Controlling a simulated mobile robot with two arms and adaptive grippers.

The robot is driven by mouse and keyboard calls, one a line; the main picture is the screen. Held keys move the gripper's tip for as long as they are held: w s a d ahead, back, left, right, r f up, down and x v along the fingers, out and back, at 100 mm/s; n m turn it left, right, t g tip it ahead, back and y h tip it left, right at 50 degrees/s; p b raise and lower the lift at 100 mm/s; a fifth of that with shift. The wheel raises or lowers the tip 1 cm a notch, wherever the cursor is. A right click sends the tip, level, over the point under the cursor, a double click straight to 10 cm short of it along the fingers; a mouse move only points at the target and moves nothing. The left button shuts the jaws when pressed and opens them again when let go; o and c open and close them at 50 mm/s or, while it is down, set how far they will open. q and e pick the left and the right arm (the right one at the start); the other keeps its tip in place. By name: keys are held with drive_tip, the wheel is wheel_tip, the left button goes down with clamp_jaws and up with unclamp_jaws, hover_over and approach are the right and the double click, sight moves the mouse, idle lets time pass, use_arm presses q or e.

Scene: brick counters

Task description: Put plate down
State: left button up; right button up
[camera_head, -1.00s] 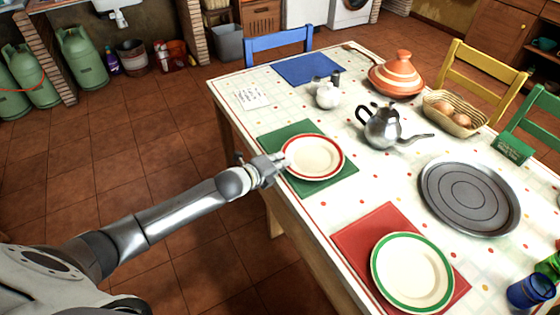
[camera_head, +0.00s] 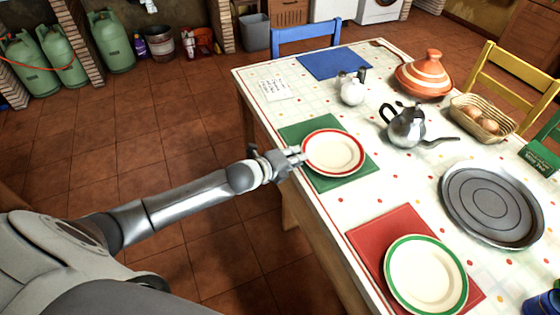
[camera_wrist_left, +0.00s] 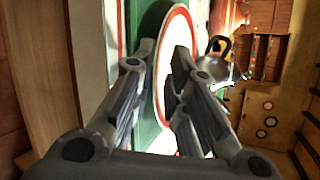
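A cream plate with a red rim (camera_head: 333,152) lies flat over the green placemat (camera_head: 300,132) near the table's left edge. My left gripper (camera_head: 294,156) is at the plate's left rim, its fingers pointing at it. In the left wrist view, the two fingers (camera_wrist_left: 165,50) are spread with a visible gap. The red-rimmed plate (camera_wrist_left: 180,28) and green mat show between and beyond them. I cannot tell whether a finger touches the rim. My right gripper is not in view.
A green-rimmed plate (camera_head: 427,275) is on a red mat (camera_head: 372,238) in front. A silver teapot (camera_head: 405,127), a round metal tray (camera_head: 490,205), a bread basket (camera_head: 484,116) and an orange tagine (camera_head: 424,75) stand beyond. A blue mat (camera_head: 333,63) is bare.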

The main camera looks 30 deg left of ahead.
use_arm(q)
drive_tip(key=v, duration=0.9)
drive_tip(key=shift+s, duration=0.2)
drive_tip(key=s+a+f+n+g+y, duration=0.1)
drive_tip(key=s+a+f+n, duration=0.25)
drive_tip(key=f, duration=0.55)
drive_tip(key=s+a+f+n+g+y, duration=0.25)
drive_tip(key=f+n, duration=0.25)
drive_tip(key=f, duration=0.4)
drive_tip(key=s+a+f+n+g+y, duration=0.1)
drive_tip(key=s+a+f+n, duration=0.2)
drive_tip(key=f, duration=0.7)
drive_tip(key=s+d+f+n+g, duration=0.2)
drive_tip(key=s+f+n, duration=0.2)
drive_tip(key=s+f, duration=0.45)
drive_tip(key=s+d+f+n+g, duration=0.25)
drive_tip(key=s+f, duration=0.35)
drive_tip(key=s, duration=0.5)
drive_tip(key=s+d+f+n+g, duration=0.1)
drive_tip(key=s+d+f+n, duration=0.1)
drive_tip(key=s, duration=0.6)
drive_tip(key=s+d+f+n+g, duration=0.1)
drive_tip(key=s+d+f+n, duration=0.1)
drive_tip(key=s+d+f, duration=0.2)
drive_tip(key=s+d+h, duration=0.1)
drive_tip(key=s+d, duration=0.1)
drive_tip(key=s, duration=0.1)
drive_tip(key=shift+s+n+g, duration=0.3)
drive_tip(key=shift+s+n, duration=0.1)
drive_tip(key=shift+w, duration=0.1)
